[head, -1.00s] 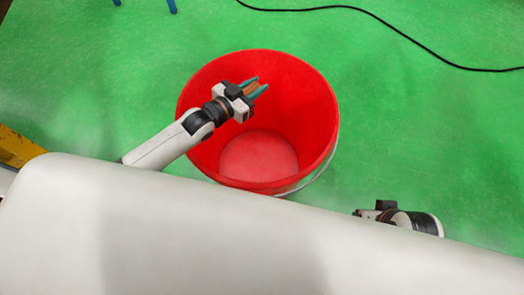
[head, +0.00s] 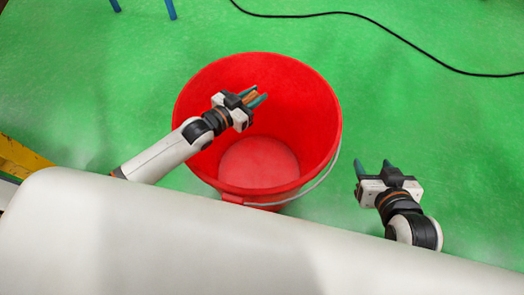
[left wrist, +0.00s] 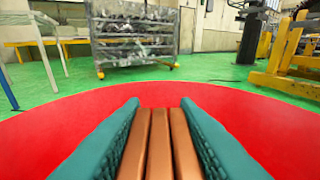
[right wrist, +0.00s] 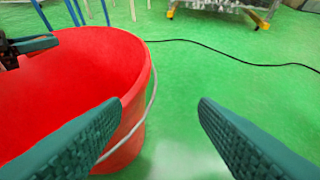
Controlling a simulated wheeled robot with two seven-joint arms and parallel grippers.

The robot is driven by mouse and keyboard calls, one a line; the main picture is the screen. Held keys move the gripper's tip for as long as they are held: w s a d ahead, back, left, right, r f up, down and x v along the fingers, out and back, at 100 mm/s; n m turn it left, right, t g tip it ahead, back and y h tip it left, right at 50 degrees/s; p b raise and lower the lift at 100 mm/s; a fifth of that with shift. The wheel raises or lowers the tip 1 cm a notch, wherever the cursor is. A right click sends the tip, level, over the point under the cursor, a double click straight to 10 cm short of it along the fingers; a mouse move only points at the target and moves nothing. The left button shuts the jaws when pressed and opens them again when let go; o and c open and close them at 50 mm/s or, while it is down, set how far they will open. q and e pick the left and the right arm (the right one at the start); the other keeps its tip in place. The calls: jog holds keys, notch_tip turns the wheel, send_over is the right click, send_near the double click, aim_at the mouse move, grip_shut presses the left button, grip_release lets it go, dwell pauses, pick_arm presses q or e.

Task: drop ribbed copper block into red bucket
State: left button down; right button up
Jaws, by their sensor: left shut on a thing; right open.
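The red bucket (head: 258,165) stands on the green floor in the head view, its mouth facing up. My left gripper (head: 257,97) is over the bucket's mouth, shut on the ribbed copper block (head: 250,98). In the left wrist view the block (left wrist: 160,145) shows copper ribs between the two teal fingers, with the red bucket (left wrist: 255,112) around it. My right gripper (head: 374,168) is open and empty, to the right of the bucket and outside it. The right wrist view shows its fingers (right wrist: 160,110) apart, with the bucket rim (right wrist: 140,75) near the left finger.
A black cable (head: 400,40) lies on the floor behind the bucket. Blue legs (head: 170,9) stand at the far left. The left wrist view shows a wheeled rack (left wrist: 133,35) and yellow equipment (left wrist: 290,60) farther off.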

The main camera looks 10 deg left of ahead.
pick_arm(q)
jog(key=shift+f+b, duration=1.35)
jog(key=shift+f, duration=0.1)
pick_arm(e)
jog(key=w+a+r+t+y, duration=0.1)
jog(key=w+r+t, duration=0.1)
jog(key=r+t, duration=0.2)
jog(key=w+a+r+t+y, duration=0.1)
jog(key=w+a+r+t, duration=0.1)
jog(key=r+t, duration=0.2)
jog(key=shift+r+y, duration=0.3)
jog(key=shift+r, duration=1)
pick_arm(q)
jog(key=c, duration=1)
grip_release()
jog(key=shift+c, duration=0.2)
